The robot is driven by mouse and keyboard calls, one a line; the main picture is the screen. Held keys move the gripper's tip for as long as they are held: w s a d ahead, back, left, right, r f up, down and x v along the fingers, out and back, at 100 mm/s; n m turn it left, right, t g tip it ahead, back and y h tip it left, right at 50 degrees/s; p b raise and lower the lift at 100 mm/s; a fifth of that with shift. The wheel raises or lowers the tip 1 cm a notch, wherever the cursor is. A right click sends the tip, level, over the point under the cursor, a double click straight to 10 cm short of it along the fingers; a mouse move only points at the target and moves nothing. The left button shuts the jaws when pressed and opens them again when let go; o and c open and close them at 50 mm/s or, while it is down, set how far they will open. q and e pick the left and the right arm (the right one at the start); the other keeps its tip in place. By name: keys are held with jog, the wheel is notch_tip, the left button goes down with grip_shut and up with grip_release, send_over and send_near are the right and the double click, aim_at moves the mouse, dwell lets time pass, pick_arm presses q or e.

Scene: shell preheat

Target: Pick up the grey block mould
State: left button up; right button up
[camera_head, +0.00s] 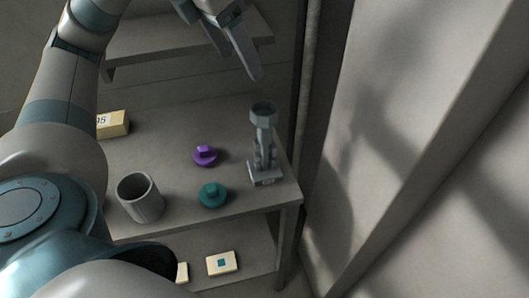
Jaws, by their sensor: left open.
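A tall grey piece (264,150) with a hexagonal cup on top, a blocky stem and a square foot stands upright near the right front corner of the shelf; it looks like the grey block mould. A plain grey cylinder (141,199), open at the top, stands at the front left of the same shelf. My left gripper (241,62) is open and empty, with its fingers pointing down, above and behind the tall grey piece and apart from it. My right gripper is out of view.
A purple knobbed disc (205,156) and a teal one (213,195) lie left of the tall piece. A cream labelled block (113,124) sits at the back left. The lower shelf holds a card-like block (221,263). A wall panel (400,120) rises on the right.

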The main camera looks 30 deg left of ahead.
pick_arm(q)
jog(key=f, duration=0.2)
jog(key=p, duration=0.3)
send_near(265, 109)
jog(key=shift+s+d+f, duration=0.15)
jog(key=shift+d+f, duration=0.5)
jog(key=shift+d, duration=0.05)
jog(key=shift+f, duration=0.5)
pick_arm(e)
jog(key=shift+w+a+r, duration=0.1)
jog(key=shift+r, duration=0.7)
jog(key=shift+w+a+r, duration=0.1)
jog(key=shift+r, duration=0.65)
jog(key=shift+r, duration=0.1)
pick_arm(q)
jog(key=shift+p+x, duration=0.8)
jog(key=shift+p, duration=0.05)
jog(key=x, duration=0.1)
jog(key=p+x, duration=0.1)
jog(key=shift+d+f+p, duration=0.3)
jog(key=shift+d, duration=0.05)
jog(key=shift+f, duration=0.45)
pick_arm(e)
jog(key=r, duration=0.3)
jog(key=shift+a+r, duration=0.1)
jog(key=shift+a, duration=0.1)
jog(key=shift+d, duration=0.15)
